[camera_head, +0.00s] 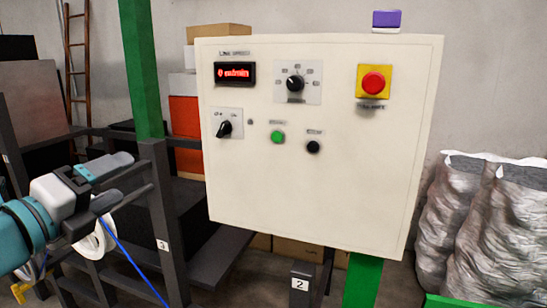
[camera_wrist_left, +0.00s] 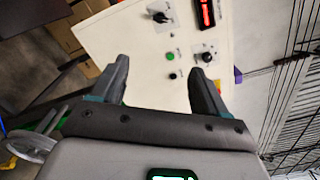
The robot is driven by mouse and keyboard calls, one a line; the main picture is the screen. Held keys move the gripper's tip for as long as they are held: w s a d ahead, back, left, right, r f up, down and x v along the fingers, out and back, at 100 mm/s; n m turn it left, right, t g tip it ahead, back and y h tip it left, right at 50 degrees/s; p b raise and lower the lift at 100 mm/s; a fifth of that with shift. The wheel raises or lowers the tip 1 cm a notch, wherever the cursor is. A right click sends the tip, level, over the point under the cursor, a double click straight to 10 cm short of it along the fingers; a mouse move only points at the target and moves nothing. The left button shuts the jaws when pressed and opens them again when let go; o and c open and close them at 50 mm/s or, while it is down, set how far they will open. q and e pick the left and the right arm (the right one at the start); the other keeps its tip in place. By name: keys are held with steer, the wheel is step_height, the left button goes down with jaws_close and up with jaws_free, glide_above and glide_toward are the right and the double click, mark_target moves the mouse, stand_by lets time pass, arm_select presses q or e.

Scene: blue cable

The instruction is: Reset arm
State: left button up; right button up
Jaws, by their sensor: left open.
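My left gripper (camera_head: 112,182) comes in from the left in the head view. Its two fingers are apart with nothing between them. It is left of the white control panel (camera_head: 320,205) and apart from it. In the left wrist view the open fingers (camera_wrist_left: 160,88) point toward the panel (camera_wrist_left: 150,75). The panel carries a red display (camera_head: 235,72), a rotary dial (camera_head: 295,82), a black switch (camera_head: 225,128), a green button (camera_head: 277,137), a black button (camera_head: 313,147) and a red stop button (camera_head: 373,82) on yellow. My right gripper is not in view.
A green post (camera_head: 142,70) and dark metal frame (camera_head: 160,210) stand close to the left gripper. A blue cable (camera_head: 130,258) hangs below it. Grey sacks (camera_head: 508,235) stand at the right. Boxes (camera_head: 187,120) are stacked behind the panel. A ladder (camera_head: 77,60) leans at the back left.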

arm_select(q)
steer(key=w+d+f+n+g, duration=0.1)
steer(key=w+d+f+g, duration=0.15)
steer(key=f, duration=0.55)
steer(key=w+d+f+n+g, duration=0.1)
steer(key=w+f, duration=0.2)
steer(key=f, duration=0.4)
steer(key=w+d+f+n+g, duration=0.1)
steer(key=w+f+g, duration=0.1)
steer(key=f, duration=0.6)
steer(key=s+d+f+n+g, duration=0.1)
steer(key=d+f+n+g, duration=0.15)
steer(key=f, duration=0.75)
steer(key=s+d+f+n+g, duration=0.1)
steer(key=s+d+f+n, duration=0.15)
steer(key=f, duration=0.75)
steer(key=s+d+f+n+g, duration=0.4)
steer(key=s+f+n, duration=0.7)
steer(key=f, duration=0.5)
steer(key=s+f+n+g+y, duration=0.2)
steer(key=s+f+n, duration=0.3)
steer(key=s+n, duration=0.6)
steer(key=shift+s+a+f+g, duration=0.3)
steer(key=shift+s+g, duration=0.5)
steer(key=shift+s, duration=0.4)
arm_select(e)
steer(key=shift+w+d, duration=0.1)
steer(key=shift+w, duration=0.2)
